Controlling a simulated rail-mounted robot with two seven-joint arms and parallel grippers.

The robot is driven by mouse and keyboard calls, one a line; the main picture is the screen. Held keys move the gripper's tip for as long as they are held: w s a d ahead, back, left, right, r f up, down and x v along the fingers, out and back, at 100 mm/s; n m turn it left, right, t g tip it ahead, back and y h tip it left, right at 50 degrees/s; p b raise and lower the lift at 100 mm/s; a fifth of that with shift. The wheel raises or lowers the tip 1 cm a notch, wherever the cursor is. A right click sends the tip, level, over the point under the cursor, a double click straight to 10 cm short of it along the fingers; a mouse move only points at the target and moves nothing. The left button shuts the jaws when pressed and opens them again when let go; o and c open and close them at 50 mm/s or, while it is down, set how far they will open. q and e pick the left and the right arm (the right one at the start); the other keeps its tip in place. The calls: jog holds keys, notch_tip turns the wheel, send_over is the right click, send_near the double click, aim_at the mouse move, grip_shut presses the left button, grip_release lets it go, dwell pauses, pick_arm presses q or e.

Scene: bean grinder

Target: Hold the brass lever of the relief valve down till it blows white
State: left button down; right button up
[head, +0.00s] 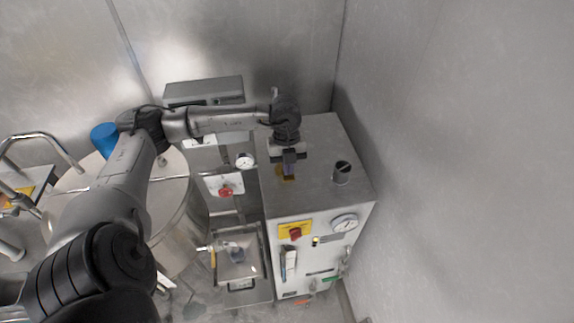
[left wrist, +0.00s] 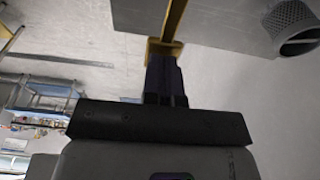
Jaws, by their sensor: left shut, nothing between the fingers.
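My left gripper (head: 290,171) is over the top of the steel cabinet (head: 315,195), pointing down, its fingers shut together with nothing between them. The brass lever (head: 281,174) shows as a small yellow patch beside and partly behind the fingers. In the left wrist view, the brass lever (left wrist: 174,20) runs up from a wider brass end (left wrist: 160,48) right at the tips of my shut fingers (left wrist: 164,64). I cannot tell whether they touch or press it. A dark mesh-sided cylinder (left wrist: 292,24) stands near the lever; it shows in the head view (head: 342,172). No white plume shows.
The cabinet front carries a yellow plate with a red switch (head: 295,231) and a dial gauge (head: 344,223). A large steel vessel (head: 182,215) stands to the left, with a smaller gauge (head: 245,160) and a red knob (head: 226,191) between. A bare wall (head: 460,160) closes the right side.

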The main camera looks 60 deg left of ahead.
pick_arm(q)
notch_tip(320, 180, down, 3)
jog(key=shift+d+r+b, duration=0.1)
jog(key=shift+d+b, duration=0.05)
jog(key=shift+b, duration=0.9)
jog(key=shift+r+p, duration=0.4)
jog(key=shift+p, duration=0.05)
pick_arm(e)
notch_tip(320, 180, down, 2)
jog(key=shift+a+f, duration=0.1)
dwell(0.8)
dwell(0.6)
